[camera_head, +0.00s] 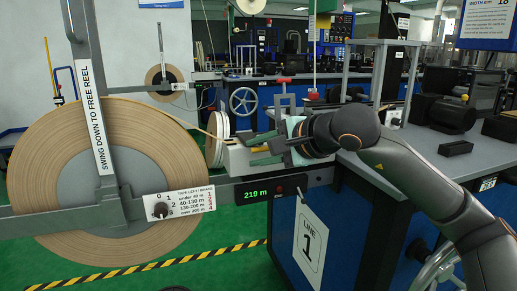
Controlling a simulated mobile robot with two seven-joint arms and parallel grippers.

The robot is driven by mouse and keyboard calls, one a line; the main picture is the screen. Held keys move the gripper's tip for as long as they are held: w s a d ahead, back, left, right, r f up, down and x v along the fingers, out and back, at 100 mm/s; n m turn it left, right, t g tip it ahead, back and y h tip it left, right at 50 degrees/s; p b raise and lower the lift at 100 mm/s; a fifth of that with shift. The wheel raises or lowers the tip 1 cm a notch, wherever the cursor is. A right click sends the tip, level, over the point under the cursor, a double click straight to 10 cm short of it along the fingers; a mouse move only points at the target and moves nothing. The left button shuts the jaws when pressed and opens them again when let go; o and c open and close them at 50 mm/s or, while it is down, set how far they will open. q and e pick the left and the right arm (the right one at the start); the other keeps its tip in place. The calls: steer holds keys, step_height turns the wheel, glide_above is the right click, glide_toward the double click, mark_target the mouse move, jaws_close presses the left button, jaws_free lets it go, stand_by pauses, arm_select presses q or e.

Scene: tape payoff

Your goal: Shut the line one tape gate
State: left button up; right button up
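A large tan tape reel (60,155) hangs at the left on line one. Its tape runs right to a white grooved roller (216,138) beside a pale block (238,158). I cannot tell for certain which part is the tape gate, as my gripper and wrist cover part of this area. My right gripper points left over the pale block, its two dark fingers apart, with nothing clearly between them. My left gripper is out of view.
A rail with a green "219 m" display (258,193) and a dial (160,210) runs below. A "LINE 1" sign (310,245) hangs on the blue bench. A grey post frame (380,70) and a black block (455,148) stand on the grey top (425,155).

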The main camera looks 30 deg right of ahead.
steer(key=shift+w+d+f, duration=0.1)
steer(key=shift+d, duration=0.35)
steer(key=shift+s+d+r, duration=0.15)
steer(key=shift+s+r, duration=0.1)
steer(key=shift+s, duration=0.1)
steer(key=v, duration=0.7)
steer(key=a+v, duration=0.1)
steer(key=v, duration=0.3)
steer(key=shift+s+d+r+b, duration=0.1)
steer(key=shift+s+r+b, duration=0.05)
steer(key=shift+s+b, duration=0.25)
